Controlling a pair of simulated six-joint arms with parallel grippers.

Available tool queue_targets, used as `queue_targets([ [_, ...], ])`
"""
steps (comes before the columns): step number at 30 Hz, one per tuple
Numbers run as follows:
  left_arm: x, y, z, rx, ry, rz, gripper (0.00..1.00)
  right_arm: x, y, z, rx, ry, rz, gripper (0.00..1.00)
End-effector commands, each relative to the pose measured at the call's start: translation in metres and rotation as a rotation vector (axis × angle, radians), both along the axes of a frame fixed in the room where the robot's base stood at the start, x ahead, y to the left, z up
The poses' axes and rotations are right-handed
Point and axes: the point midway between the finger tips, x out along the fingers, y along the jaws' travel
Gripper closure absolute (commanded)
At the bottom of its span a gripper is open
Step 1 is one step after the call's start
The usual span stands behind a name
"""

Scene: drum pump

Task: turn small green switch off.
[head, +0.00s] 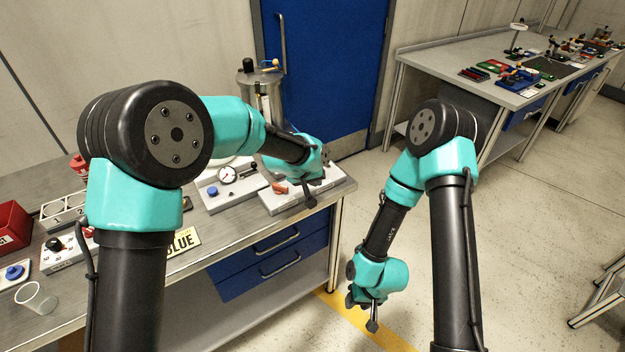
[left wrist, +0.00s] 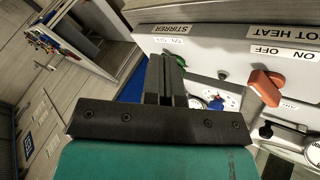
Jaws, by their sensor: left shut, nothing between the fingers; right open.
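The small green switch (left wrist: 180,61) shows in the left wrist view beside the ON/OFF label under the word STIRRER, partly hidden behind my fingers. Its exact lever position is hard to tell. My left gripper (left wrist: 166,72) is shut and empty, with its fingertips close to the switch; I cannot tell whether they touch. In the head view my left gripper (head: 311,192) is at the right part of the light grey switch panel (head: 285,202), and the green switch is hidden there. My right gripper (head: 372,310) is open and empty, low over the floor right of the bench.
An orange-red switch (left wrist: 265,88) under the POT HEAT label sits on the same panel.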

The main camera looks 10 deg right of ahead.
Motion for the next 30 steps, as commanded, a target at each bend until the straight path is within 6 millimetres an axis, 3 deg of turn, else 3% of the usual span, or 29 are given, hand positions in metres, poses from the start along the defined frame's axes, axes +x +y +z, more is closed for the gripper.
queue_targets([
  [4, -0.017, -0.002, 0.023, 0.0, -0.001, -0.003, 1.0, 0.0, 0.0, 0.0, 0.0, 0.0, 0.0, 0.57],
  [10, -0.028, -0.002, 0.037, 0.0, -0.001, -0.001, 1.0, 0.0, 0.0, 0.0, 0.0, 0.0, 0.0, 0.57],
  [26, -0.03, -0.002, 0.039, 0.0, 0.002, 0.0, 1.0, 0.0, 0.0, 0.0, 0.0, 0.0, 0.0, 0.57],
  [30, -0.03, 0.014, 0.03, 0.005, 0.029, 0.026, 1.0, 0.0, 0.0, 0.0, 0.0, 0.0, 0.0, 0.57],
])
